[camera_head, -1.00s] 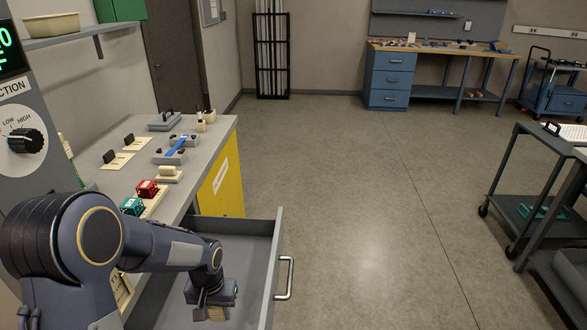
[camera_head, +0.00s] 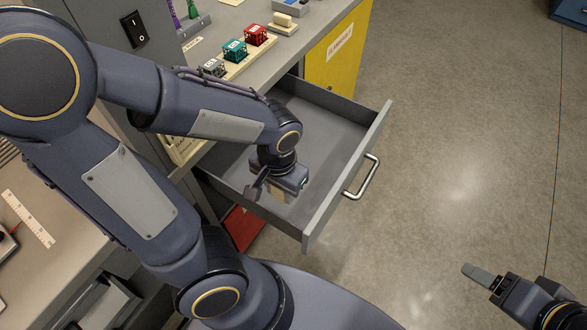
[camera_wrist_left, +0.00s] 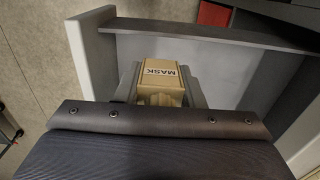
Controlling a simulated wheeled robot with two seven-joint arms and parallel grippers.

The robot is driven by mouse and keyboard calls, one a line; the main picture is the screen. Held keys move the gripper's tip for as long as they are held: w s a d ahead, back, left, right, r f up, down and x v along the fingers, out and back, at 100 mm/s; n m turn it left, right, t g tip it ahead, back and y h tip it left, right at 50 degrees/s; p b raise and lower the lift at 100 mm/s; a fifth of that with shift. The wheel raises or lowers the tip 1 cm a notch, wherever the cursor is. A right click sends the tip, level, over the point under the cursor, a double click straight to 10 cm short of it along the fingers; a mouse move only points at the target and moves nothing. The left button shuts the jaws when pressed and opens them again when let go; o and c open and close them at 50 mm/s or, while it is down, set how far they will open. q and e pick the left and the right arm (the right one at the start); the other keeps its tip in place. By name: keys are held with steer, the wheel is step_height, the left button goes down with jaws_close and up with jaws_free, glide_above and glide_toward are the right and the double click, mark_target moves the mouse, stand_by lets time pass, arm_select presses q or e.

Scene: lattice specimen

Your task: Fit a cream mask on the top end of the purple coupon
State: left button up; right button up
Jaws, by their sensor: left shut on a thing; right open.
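A tan block labelled MASK (camera_wrist_left: 160,78) is between the fingers of my left gripper (camera_wrist_left: 158,90) in the left wrist view. In the head view my left gripper (camera_head: 275,188) is over the open grey drawer (camera_head: 345,165), with a little of the tan block showing below it. A thin purple piece (camera_head: 172,14), perhaps the coupon, stands upright at the top edge beside a green one; its top end is out of view. My right gripper (camera_head: 482,280) is at the lower right over the floor, empty, seen from the side.
Grey, teal and red lattice cubes (camera_head: 235,50) sit in a row on a cream strip on the counter. A cream block (camera_head: 283,22) lies beyond them. The floor (camera_head: 450,150) on the right is clear.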

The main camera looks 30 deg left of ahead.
arm_select(q)
steer(key=w+a+f, duration=0.1)
steer(key=w+f, duration=0.2)
steer(key=w+a+f+b, duration=0.1)
steer(key=w+a+f, duration=0.1)
steer(key=w+f, duration=0.1)
steer(key=w+a+f, duration=0.1)
steer(key=w+f, duration=0.2)
steer(key=w, duration=0.2)
steer(key=shift+w+a, duration=0.2)
steer(key=shift+a, duration=0.1)
steer(key=shift+w+f, duration=0.2)
steer(key=shift+f, duration=0.1)
steer(key=shift+f+b, duration=0.35)
steer(key=shift+f, duration=1.1)
steer(key=shift+f, duration=0.25)
steer(key=o, duration=1)
steer(key=shift+r, duration=0.1)
